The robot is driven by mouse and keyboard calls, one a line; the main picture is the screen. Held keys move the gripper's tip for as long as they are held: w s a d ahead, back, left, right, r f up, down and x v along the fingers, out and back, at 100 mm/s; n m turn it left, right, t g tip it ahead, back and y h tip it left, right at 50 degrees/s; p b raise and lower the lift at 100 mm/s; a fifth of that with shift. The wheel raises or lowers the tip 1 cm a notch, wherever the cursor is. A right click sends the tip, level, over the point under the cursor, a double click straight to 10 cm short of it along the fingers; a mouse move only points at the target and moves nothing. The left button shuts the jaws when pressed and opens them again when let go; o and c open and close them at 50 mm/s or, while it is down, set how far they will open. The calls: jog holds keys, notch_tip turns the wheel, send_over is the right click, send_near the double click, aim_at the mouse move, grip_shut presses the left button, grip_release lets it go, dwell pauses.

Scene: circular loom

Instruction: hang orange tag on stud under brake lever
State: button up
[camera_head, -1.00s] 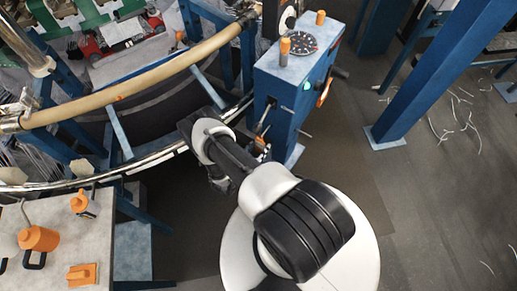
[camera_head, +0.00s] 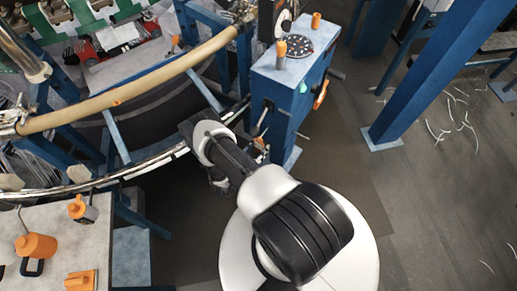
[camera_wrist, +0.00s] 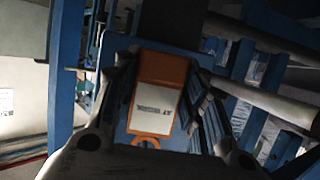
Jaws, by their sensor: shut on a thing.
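The orange tag (camera_wrist: 160,68) with a white printed label fills the middle of the wrist view. My gripper (camera_wrist: 160,95) is shut on it, one finger along each side, and a loop shows at the tag's lower end. In the head view my gripper is mostly hidden by my own arm, close to the blue control post (camera_head: 285,90). A dark lever (camera_head: 264,115) and a thin stud (camera_head: 303,135) stick out low on the post. Which part is the brake lever's stud, and how far the tag is from it, I cannot tell.
The loom's curved tan rail (camera_head: 130,88) and metal ring (camera_head: 150,165) lie left of the post.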

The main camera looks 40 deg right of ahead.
jog(key=shift+f, duration=0.15)
jog(key=o, duration=1.2)
jog(key=shift+o, duration=0.2)
jog(key=shift+a, duration=0.1)
jog(key=p+v, duration=0.1)
jog(key=v, duration=0.7)
jog(key=shift+s+a+f, duration=0.2)
jog(key=shift+a, duration=0.2)
